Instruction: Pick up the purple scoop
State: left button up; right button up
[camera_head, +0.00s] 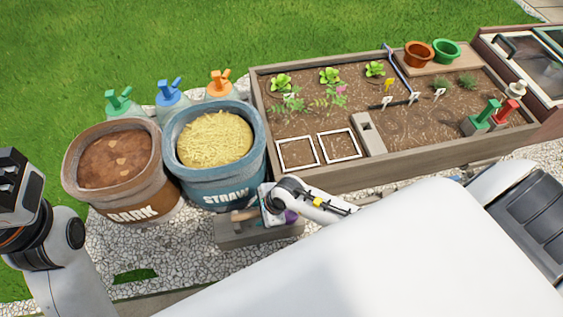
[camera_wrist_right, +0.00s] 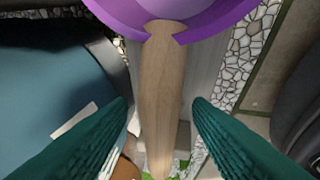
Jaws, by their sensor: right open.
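The purple scoop (camera_wrist_right: 175,15) shows at the top of the right wrist view, with its wooden handle (camera_wrist_right: 162,90) running down the middle. My right gripper (camera_wrist_right: 160,115) is open, with its two green fingers on either side of the handle and gaps between. In the head view my right gripper (camera_head: 268,205) is over the grey bin (camera_head: 258,238) in front of the straw sack, and a bit of the purple scoop (camera_head: 290,217) shows beside it. My right arm hides most of the scoop there. My left arm is at the left edge; its gripper fingers are not clear.
The straw sack (camera_head: 222,185) stands right behind the bin, with the bark sack (camera_head: 135,205) to its left. Spray bottles (camera_head: 170,95) stand behind the sacks. The wooden planter bed (camera_head: 330,178) is on the right, with plants, pots and tools. Gravel and lawn surround them.

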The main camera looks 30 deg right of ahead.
jog(key=shift+w+a+f, duration=0.1)
jog(key=shift+w+f, duration=0.05)
jog(key=shift+f, duration=0.2)
jog(key=c, duration=1)
jog(key=shift+r, duration=0.1)
